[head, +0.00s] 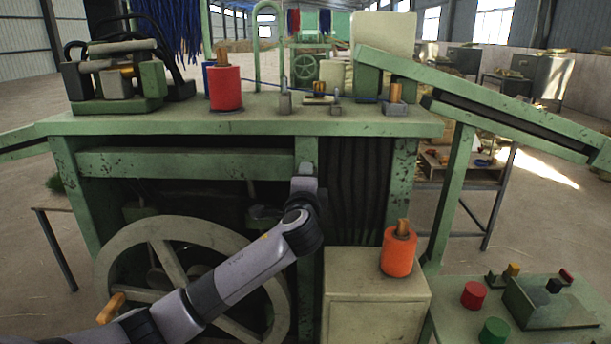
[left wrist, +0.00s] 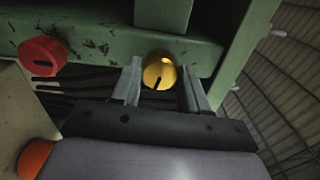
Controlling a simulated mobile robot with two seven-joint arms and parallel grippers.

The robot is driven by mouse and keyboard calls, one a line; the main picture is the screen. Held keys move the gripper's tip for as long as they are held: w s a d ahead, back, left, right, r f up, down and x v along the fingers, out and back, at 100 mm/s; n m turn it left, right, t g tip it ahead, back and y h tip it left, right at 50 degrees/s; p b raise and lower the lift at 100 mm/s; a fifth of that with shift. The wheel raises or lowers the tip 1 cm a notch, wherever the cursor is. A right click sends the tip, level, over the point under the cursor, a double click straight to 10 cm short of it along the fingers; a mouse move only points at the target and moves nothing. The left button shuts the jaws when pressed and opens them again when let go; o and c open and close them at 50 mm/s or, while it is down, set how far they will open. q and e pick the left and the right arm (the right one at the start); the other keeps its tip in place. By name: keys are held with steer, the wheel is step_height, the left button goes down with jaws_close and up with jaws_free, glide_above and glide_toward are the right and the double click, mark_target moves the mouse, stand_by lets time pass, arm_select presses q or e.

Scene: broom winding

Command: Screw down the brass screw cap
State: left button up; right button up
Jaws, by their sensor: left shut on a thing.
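The brass screw cap (left wrist: 160,70) is a round yellow cap with a dark slot. In the left wrist view it is against the green frame, between my left fingers. My left gripper (left wrist: 160,82) is shut on the cap, one finger at each side. In the head view my left gripper (head: 305,175) is at the green post below the tabletop, and the cap is hidden behind it. How far down the cap sits cannot be told. My right gripper is not in view.
A red slotted cap (left wrist: 42,57) is beside the brass one on the frame. A spoked wheel (head: 190,275) stands below the bench (head: 250,122). An orange spool (head: 398,252) stands on a cream cabinet (head: 372,310). A red spool (head: 225,88) stands on the bench.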

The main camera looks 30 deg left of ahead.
arm_select(q)
steer(key=m, duration=1.3)
steer(key=shift+f+m, duration=0.15)
steer(key=shift+m, duration=0.15)
stand_by(0.4)
steer(key=o, duration=1.1)
steer(key=shift+c, duration=0.2)
steer(key=shift+s, duration=0.1)
steer(key=v, duration=0.7)
steer(key=shift+b, duration=0.45)
